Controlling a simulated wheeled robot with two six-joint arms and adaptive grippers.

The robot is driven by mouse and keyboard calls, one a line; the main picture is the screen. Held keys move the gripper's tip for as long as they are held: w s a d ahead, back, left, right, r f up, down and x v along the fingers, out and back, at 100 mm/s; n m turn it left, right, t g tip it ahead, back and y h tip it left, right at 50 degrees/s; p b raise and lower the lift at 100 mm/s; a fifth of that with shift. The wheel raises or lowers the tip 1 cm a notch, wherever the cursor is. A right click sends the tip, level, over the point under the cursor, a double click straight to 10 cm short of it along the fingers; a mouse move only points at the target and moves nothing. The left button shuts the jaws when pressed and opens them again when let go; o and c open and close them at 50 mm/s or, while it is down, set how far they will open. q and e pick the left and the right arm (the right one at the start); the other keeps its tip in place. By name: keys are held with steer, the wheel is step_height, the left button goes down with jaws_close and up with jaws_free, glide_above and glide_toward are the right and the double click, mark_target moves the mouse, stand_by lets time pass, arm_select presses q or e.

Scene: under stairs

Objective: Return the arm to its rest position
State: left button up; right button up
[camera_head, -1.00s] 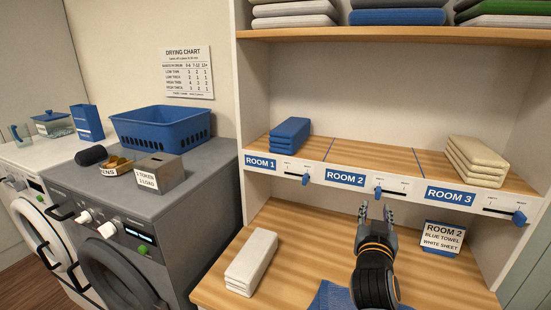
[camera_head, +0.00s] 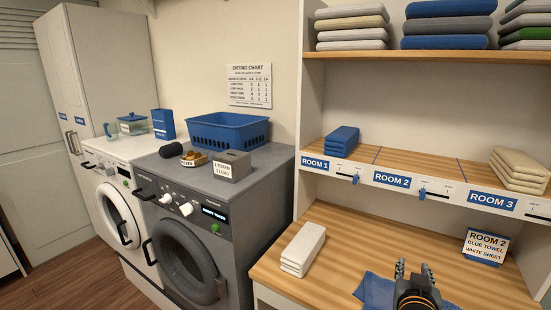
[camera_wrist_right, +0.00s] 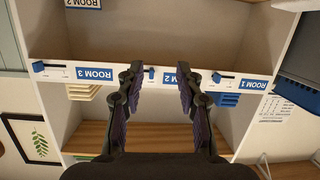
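My right gripper (camera_head: 414,268) is over the wooden counter at the lower right of the head view, above a blue cloth (camera_head: 372,290). Its two fingers are apart with nothing between them. The right wrist view also shows the open fingers (camera_wrist_right: 155,72), with the shelf upside down beyond them. My right arm hides part of the blue cloth. My left gripper shows in neither view.
A folded white stack (camera_head: 303,249) lies on the counter (camera_head: 345,234) left of the gripper. A sign (camera_head: 486,246) reading "ROOM 2, blue towel, white sheet" stands to the right. Above is the shelf with room labels (camera_head: 392,181). A grey dryer (camera_head: 240,262) stands at left.

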steer(key=s+a+f+n+g+y, duration=0.3)
steer(key=s+a+f+g, duration=0.15)
steer(key=s+f, duration=0.65)
steer(key=s+a+f+n+g+y, duration=0.3)
steer(key=s+a+f+g+y, duration=0.15)
steer(key=s+f, duration=0.65)
steer(key=d+f+g+h, duration=0.1)
steer(key=d+f, duration=0.1)
steer(key=f, duration=1.1)
steer(key=d+f+g, duration=0.1)
steer(key=d+f, duration=0.1)
steer(key=f, duration=1.1)
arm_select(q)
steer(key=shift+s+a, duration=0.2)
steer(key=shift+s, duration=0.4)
arm_select(e)
steer(key=s+f+g, duration=0.1)
steer(key=s+f, duration=1.6)
steer(key=s, duration=0.2)
steer(key=shift+s+d+m, duration=0.2)
steer(key=shift+d+m, duration=0.1)
steer(key=shift+d, duration=0.15)
steer(key=shift+f, duration=0.1)
